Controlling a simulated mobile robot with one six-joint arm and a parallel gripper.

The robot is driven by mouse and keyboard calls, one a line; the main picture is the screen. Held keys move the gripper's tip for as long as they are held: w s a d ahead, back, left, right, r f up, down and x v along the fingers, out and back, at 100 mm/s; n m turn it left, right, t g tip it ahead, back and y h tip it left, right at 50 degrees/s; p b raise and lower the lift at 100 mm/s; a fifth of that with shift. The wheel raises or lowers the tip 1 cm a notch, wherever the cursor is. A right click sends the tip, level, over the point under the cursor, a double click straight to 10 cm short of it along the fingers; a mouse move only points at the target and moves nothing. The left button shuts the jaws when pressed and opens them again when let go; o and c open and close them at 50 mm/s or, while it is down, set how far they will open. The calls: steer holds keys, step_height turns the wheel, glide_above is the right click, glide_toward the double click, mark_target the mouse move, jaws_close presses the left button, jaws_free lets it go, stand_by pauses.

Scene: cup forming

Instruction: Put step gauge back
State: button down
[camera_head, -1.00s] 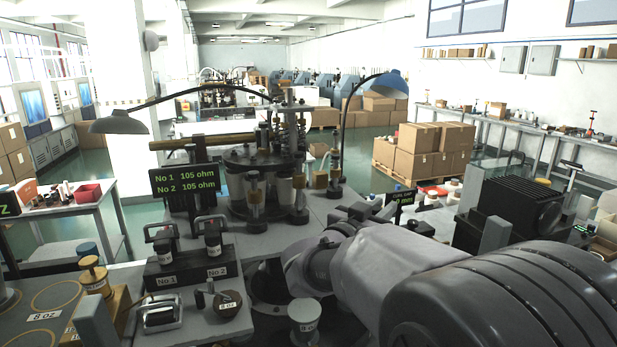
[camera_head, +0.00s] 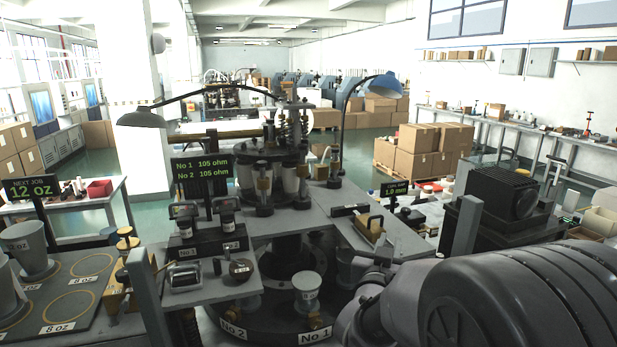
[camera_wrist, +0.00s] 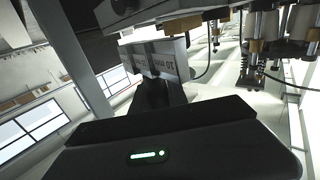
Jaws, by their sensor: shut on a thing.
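My gripper (camera_wrist: 158,88) is shut on the step gauge (camera_wrist: 172,62), a pale grey block with small printed markings that read upside down in the wrist view. In the head view my gripper (camera_head: 378,262) is low at the right of centre, beside the grey machine bench (camera_head: 405,240). The gauge cannot be made out there. A brass-coloured block with a dark handle (camera_head: 371,230) lies on the bench just beyond the gripper. A small display (camera_head: 397,190) behind it reads 1.0 mm.
A dark bar (camera_head: 349,210) lies beside the brass block. A cup (camera_head: 307,287) stands on the round black base near No 1 and No 2 labels. The forming turret (camera_head: 262,170) rises behind. A black finned machine (camera_head: 505,205) stands at the right.

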steer(key=s+a+f+n+y+b, duration=0.1)
steer(key=f+y+b, duration=0.1)
steer(key=f, duration=0.3)
steer(key=s+a+f+n+t+y+b, duration=0.1)
steer(key=s+f+n+y+b, duration=0.1)
steer(key=f, duration=0.4)
steer(key=s+a+f+n+y+b, duration=0.1)
steer(key=f+y+b, duration=0.1)
steer(key=f, duration=0.4)
steer(key=shift+s+a+y+b, duration=0.25)
steer(key=shift+a+y+b, duration=0.05)
steer(key=shift+y+b, duration=0.1)
